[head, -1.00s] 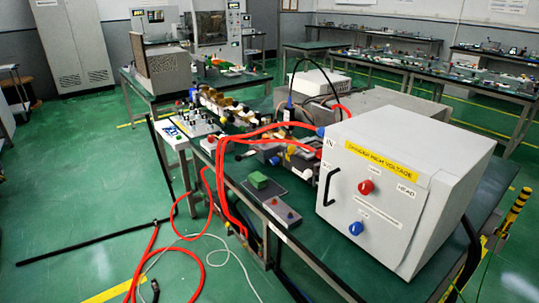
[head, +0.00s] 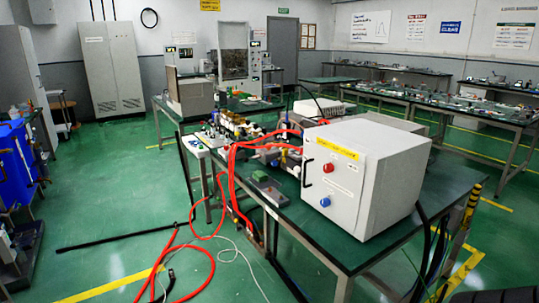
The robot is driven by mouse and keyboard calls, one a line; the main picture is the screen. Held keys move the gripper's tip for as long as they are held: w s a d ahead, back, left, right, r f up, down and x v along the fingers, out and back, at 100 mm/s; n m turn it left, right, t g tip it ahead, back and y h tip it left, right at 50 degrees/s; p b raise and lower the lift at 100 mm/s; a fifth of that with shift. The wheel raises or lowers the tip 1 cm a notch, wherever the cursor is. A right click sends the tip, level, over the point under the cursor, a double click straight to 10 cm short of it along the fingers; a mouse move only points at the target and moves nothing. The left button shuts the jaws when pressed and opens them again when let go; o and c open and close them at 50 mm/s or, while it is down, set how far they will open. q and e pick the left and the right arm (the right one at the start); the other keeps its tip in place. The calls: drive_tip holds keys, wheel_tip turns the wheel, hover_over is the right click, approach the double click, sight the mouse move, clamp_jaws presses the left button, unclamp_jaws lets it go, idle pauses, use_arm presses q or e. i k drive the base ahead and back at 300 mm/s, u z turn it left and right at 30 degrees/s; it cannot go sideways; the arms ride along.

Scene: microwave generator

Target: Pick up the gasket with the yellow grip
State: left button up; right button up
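I cannot make out a gasket with a yellow grip in the head view. Small yellowish parts (head: 236,122) sit in the equipment row on the main bench (head: 340,248), too small to identify. Neither of my grippers is in view.
A large white box (head: 382,190) with a yellow label, a red knob and a blue knob stands on the bench. Red cables (head: 190,246) hang from the bench onto the green floor. A black bar (head: 125,238) lies on the floor at left. Blue equipment (head: 15,165) stands at the far left.

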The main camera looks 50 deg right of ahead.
sight(285, 150)
drive_tip(key=z, duration=0.1)
drive_tip(key=i, duration=1.8)
drive_tip(key=z, duration=0.55)
drive_tip(key=i, duration=2.1)
drive_tip(key=z, duration=2.15)
drive_tip(key=i, duration=0.95)
drive_tip(key=z, duration=0.85)
